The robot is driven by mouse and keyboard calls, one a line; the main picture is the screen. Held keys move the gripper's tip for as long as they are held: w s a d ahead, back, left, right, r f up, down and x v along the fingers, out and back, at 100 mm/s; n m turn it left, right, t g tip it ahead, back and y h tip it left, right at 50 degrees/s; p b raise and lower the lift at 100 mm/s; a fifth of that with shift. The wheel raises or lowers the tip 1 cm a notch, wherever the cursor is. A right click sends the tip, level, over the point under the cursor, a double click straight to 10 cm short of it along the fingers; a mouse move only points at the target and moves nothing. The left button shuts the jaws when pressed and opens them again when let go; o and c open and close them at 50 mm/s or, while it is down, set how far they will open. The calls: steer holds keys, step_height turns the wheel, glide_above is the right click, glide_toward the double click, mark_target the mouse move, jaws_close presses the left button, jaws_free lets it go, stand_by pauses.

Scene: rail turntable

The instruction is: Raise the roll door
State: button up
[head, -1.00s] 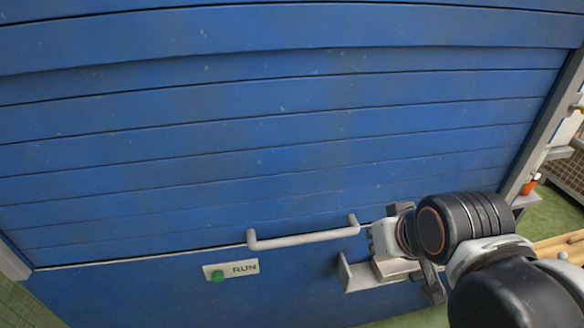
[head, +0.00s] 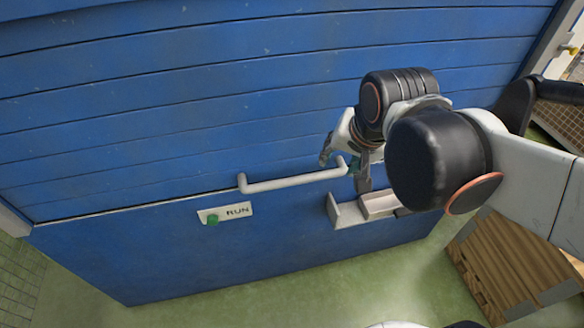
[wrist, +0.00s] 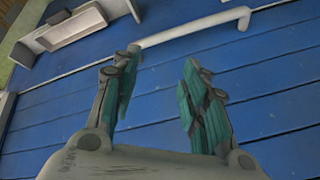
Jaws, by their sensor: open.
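The blue roll door (head: 200,110) with horizontal slats fills most of the head view; its lower edge lies above a plain blue panel. A grey bar handle (head: 290,183) runs along that lower edge. My gripper (head: 340,163) is at the handle's right end in the head view, partly hidden by my own wrist. In the wrist view my gripper (wrist: 160,85) has its two teal-padded fingers spread apart and empty. The handle (wrist: 195,28) lies ahead of the fingertips there, not between them; the left fingertip is close to one end. Contact cannot be told.
A RUN sign with a green button (head: 212,219) is on the panel below the handle. A wooden pallet (head: 510,265) stands at lower right. The green floor (head: 270,295) in front is clear.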

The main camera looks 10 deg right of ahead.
steer(key=w+a+f+m+g+p, duration=0.2)
steer(key=w+a+m, duration=0.2)
steer(key=w+m, duration=0.2)
steer(key=m+g+p, duration=0.1)
steer(key=m+p, duration=0.1)
steer(key=m, duration=0.3)
glide_toward(293, 179)
steer(key=b+x, duration=0.5)
steer(key=x, duration=0.4)
steer(key=shift+f+b, duration=0.1)
steer(key=shift+b, duration=0.2)
steer(key=shift+c, duration=0.3)
jaws_close()
